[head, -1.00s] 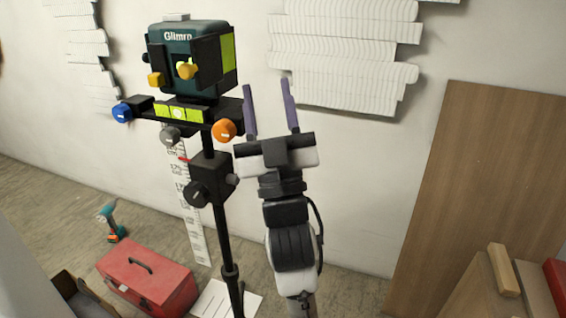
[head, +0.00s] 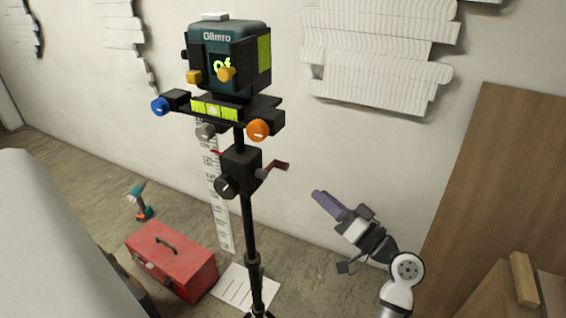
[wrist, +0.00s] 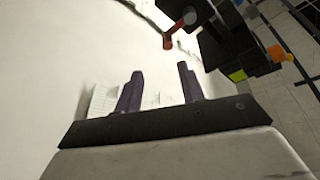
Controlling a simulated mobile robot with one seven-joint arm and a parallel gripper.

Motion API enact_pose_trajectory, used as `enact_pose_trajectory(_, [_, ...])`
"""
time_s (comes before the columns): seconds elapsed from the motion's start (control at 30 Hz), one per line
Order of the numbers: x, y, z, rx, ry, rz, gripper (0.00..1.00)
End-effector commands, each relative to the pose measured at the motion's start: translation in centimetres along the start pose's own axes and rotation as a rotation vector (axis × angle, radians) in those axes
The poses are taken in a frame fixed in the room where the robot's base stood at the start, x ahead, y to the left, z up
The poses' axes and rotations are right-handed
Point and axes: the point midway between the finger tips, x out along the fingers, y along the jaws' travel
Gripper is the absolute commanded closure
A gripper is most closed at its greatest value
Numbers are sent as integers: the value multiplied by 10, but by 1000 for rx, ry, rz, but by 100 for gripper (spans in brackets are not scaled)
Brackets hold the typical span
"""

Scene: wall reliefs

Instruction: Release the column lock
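A dark green device (head: 232,50) labelled "Glimro" stands on a black column (head: 249,225). I cannot tell from markings which is the column lock. My gripper (head: 322,196) is right of and below the lever, apart from it, pointing up and left. In the wrist view its two purple fingers (wrist: 160,75) are spread with nothing between them. The red lever (wrist: 172,36) appears there beyond the fingertips.
Blue (head: 160,106), grey (head: 205,131) and orange (head: 258,130) knobs sit under the device. A red toolbox (head: 172,262), a drill (head: 139,203) and a paper sheet (head: 240,292) lie on the floor. A wooden board (head: 500,190) leans at right.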

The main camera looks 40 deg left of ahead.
Motion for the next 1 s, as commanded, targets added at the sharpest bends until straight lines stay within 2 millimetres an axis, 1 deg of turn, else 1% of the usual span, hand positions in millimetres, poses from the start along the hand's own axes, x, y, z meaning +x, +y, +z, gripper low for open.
enact_pose_trajectory(0.03, [-5,-2,1,21,-1,-25,60])
enact_pose_trajectory(0.13, [-10,-5,3,42,-3,-60,60])
enact_pose_trajectory(0.27, [-2,-8,2,48,-5,-73,60])
enact_pose_trajectory(0.37, [13,-10,2,48,-6,-72,60])
enact_pose_trajectory(0.7, [86,-15,1,49,-6,-71,60])
enact_pose_trajectory(0.83, [107,-16,1,47,-5,-69,60])
enact_pose_trajectory(1.0, [122,-16,2,46,-4,-69,60])
